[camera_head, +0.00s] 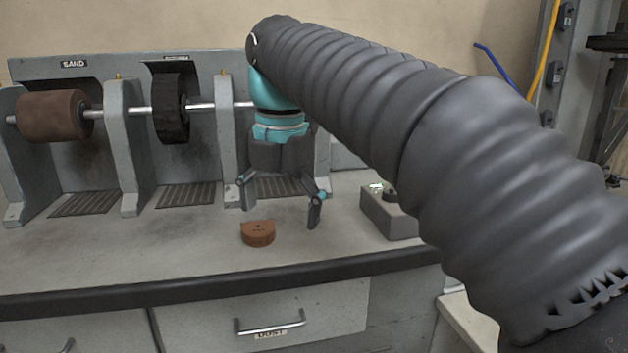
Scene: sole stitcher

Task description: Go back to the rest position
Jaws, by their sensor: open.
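My gripper (279,200) hangs from the end of my arm, pointing down over the grey workbench. Its two fingers are spread apart with nothing between them. A small brown half-round block (258,234) lies on the bench top just below and slightly left of the gripper. The block looks apart from the fingers. My arm, in a ribbed dark sleeve, reaches in from the lower right and hides part of the bench and machine behind it.
A finishing machine with a brown sanding drum (55,116), a black brush wheel (171,104) and grey upright supports (124,150) stands along the back. A grey control box (388,214) sits to the right. The bench front (110,262) is clear at left.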

